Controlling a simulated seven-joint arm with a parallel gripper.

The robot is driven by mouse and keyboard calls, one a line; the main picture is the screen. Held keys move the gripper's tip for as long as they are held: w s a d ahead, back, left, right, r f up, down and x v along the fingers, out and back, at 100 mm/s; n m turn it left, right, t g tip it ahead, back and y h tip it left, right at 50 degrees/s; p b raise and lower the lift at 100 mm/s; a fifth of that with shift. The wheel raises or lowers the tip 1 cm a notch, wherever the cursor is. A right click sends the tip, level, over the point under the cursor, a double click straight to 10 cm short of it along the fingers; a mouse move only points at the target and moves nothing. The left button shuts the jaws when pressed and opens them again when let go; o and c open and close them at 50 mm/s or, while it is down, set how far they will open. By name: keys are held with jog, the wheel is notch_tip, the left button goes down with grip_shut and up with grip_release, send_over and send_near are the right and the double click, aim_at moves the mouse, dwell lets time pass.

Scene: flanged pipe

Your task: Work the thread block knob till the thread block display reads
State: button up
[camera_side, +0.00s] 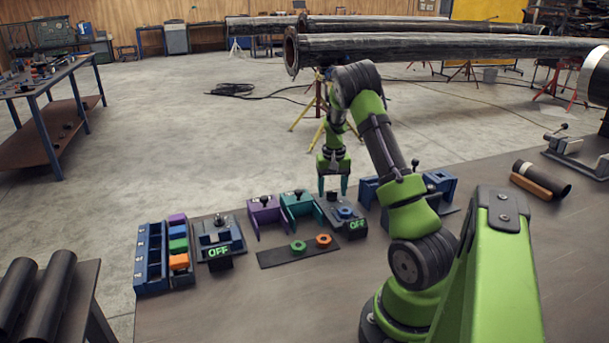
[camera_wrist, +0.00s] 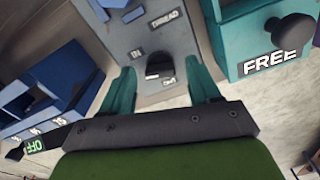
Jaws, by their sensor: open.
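The thread block (camera_side: 337,221) is a grey box on the bench with a blue ring-shaped part (camera_side: 345,212) on its near side. A small display (camera_side: 357,225) at its front right reads OFF in green. In the wrist view the block's grey face (camera_wrist: 150,40) carries the words THREAD and IN, with another label partly hidden. Its dark knob (camera_wrist: 159,71) sits between my fingertips. My gripper (camera_side: 333,188) points down over the back of the block, with open teal fingers. The wrist view shows my gripper (camera_wrist: 159,78) with a gap on both sides of the knob; contact is unclear.
A teal block (camera_side: 301,208), marked FREE in the wrist view, stands close to the left. A purple block (camera_side: 266,212) is beyond it. Blue blocks (camera_side: 372,190) stand to the right. A dark strip (camera_side: 285,254) with green and orange rings lies in front. Another OFF display (camera_side: 218,252) is farther left.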

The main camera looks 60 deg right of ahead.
jog(key=c, duration=1)
jog(key=shift+c, duration=0.2)
jog(key=shift+m, duration=0.4)
jog(key=m, duration=0.5)
jog(key=shift+m, duration=0.4)
jog(key=o, duration=1)
jog(key=shift+o, duration=0.2)
